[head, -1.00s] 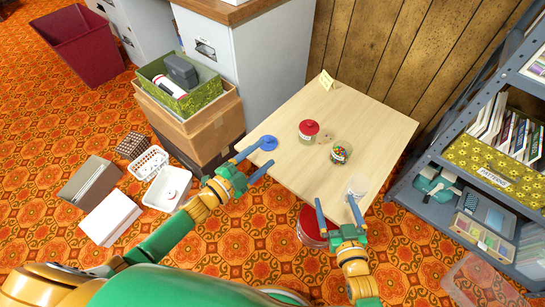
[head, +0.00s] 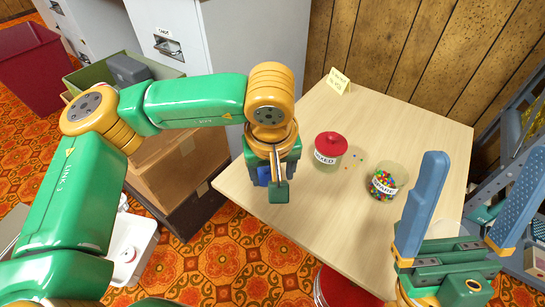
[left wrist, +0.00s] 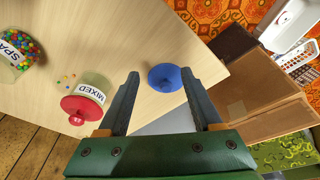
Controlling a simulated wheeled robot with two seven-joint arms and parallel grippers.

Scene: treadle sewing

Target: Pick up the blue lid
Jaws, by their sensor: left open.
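The blue lid (left wrist: 165,77) lies flat near the table edge in the left wrist view, in the gap seen between my left gripper's fingers. The gripper is open and empty, with the lid beyond its fingertips; I cannot tell how far. In the head view my left gripper (head: 277,185) points down over the table's left edge and hides most or all of the lid. My right gripper (head: 487,158) is open and empty over the table's right front side.
On the wooden table (head: 310,225) stand a red-lidded MIXED jar (head: 330,152), an open SPARE jar (head: 385,183) of coloured beads and a yellow note card (head: 338,80). Loose beads lie near the jars. Cardboard boxes (head: 165,165) stand left of the table, and a shelf is at the right.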

